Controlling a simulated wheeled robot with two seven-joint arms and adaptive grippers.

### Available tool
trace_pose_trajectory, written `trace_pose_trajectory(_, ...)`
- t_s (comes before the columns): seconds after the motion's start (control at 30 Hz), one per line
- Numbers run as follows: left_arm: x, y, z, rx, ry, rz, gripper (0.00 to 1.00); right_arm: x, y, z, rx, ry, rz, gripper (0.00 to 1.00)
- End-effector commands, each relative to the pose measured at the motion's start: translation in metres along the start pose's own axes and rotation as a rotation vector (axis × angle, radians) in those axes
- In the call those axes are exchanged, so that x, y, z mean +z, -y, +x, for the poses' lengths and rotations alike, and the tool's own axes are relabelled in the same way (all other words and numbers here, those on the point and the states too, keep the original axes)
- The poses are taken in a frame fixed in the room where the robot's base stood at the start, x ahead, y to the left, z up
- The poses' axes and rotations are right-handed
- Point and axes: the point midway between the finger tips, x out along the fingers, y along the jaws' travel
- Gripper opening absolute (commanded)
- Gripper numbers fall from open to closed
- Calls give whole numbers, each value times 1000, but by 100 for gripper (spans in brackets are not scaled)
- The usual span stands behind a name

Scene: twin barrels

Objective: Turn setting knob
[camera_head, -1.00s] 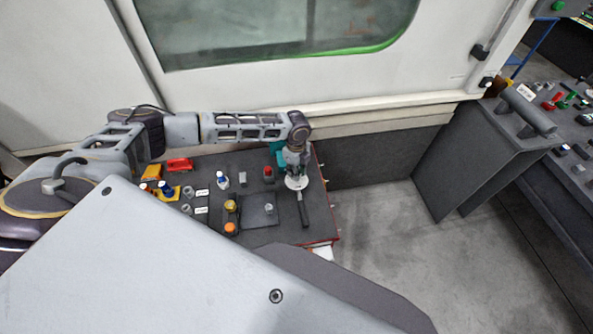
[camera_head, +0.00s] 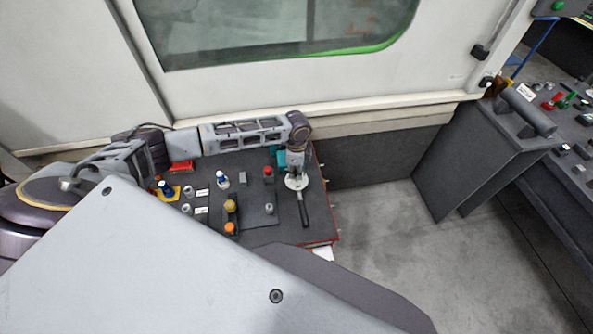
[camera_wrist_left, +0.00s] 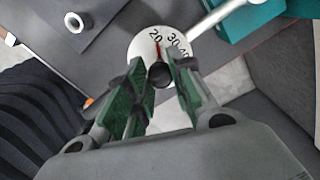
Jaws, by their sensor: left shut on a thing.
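The setting knob is a small black knob (camera_wrist_left: 159,76) at the middle of a white dial (camera_wrist_left: 143,47). The dial shows the numbers 20, 30 and 40, and a red pointer stands close to 20. The dial also shows in the head view (camera_head: 297,184) at the right part of the panel. My left gripper (camera_head: 295,175) points down over it. In the left wrist view its green-padded fingers (camera_wrist_left: 158,70) lie on either side of the black knob, shut on it. They hide parts of the dial. My right gripper is not in view.
The dark panel (camera_head: 262,236) carries several buttons and knobs, with a red-topped one (camera_head: 268,171) left of the dial. A black-ended lever (camera_head: 304,211) extends below the dial. A teal block (camera_wrist_left: 245,18) is close by. A white wall (camera_head: 390,85) rises behind.

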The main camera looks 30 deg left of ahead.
Motion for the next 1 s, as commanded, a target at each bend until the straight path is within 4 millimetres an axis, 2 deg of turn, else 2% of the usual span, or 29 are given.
trace_pose_trajectory(0.23,0,0,0,-1,1,0,0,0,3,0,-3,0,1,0)
trace_pose_trajectory(0.27,0,0,0,-1,1,0,24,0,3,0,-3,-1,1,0)
trace_pose_trajectory(0.43,0,0,0,-1,0,0,46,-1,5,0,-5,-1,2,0)
trace_pose_trajectory(0.8,0,0,-1,0,0,1,46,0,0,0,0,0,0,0)
trace_pose_trajectory(1.0,0,1,-11,-2,-2,0,46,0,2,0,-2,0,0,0)
